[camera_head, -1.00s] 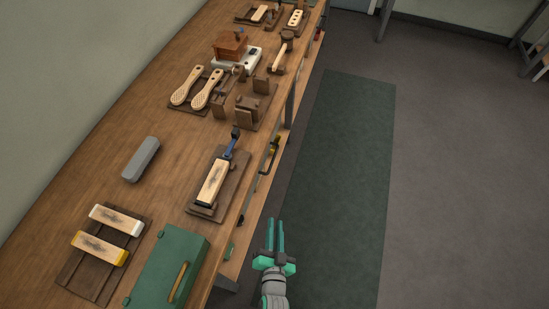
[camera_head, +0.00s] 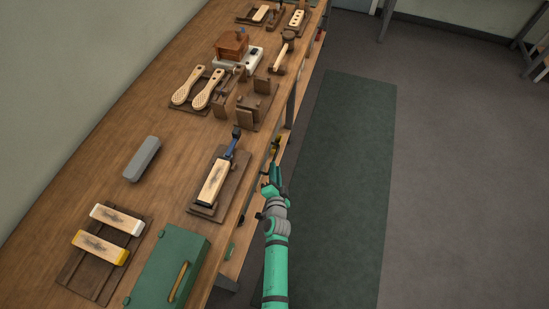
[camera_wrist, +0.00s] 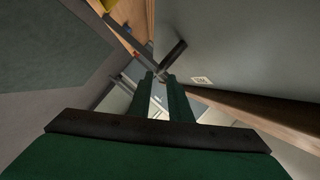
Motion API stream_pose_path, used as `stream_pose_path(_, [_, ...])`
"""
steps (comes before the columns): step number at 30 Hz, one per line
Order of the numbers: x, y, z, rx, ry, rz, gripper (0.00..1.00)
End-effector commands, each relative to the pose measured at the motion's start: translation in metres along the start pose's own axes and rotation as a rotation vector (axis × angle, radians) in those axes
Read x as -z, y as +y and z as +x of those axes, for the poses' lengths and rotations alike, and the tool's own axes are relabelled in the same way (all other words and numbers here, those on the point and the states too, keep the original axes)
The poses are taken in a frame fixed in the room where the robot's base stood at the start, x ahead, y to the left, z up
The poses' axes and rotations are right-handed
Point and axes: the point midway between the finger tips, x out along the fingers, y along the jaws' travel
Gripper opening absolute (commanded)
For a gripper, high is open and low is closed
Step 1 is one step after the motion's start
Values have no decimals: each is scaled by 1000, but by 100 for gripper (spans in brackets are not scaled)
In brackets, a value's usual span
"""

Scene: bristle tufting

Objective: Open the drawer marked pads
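My gripper (camera_head: 271,178) is at the front edge of the workbench in the head view, close to the drawer fronts under the bench top. In the wrist view, its two dark green fingers (camera_wrist: 160,88) are parted with a gap between them. A grey drawer front (camera_wrist: 235,45) fills the upper right of the wrist view, with a small white label (camera_wrist: 203,80) too small to read. A dark bar handle (camera_wrist: 173,54) stands out from that front, just beyond the fingertips. I cannot tell whether the fingers touch it. No drawer is visibly pulled out.
The bench top (camera_head: 115,185) carries a green box (camera_head: 185,255), a brush block on a board (camera_head: 232,190), a grey block (camera_head: 141,159) and several wooden tools. A green floor mat (camera_head: 345,170) lies clear along the bench's right side.

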Motion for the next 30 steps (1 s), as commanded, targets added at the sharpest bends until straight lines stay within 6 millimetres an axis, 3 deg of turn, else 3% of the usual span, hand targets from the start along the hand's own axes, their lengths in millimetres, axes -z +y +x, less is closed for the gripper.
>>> stream_pose_path(6, [0,-2,38,2,-1,-2,18])
stream_pose_path(12, [0,-1,61,2,-1,0,18])
stream_pose_path(27, [0,0,71,0,0,-2,18])
stream_pose_path(30, [0,0,71,0,0,-1,0])
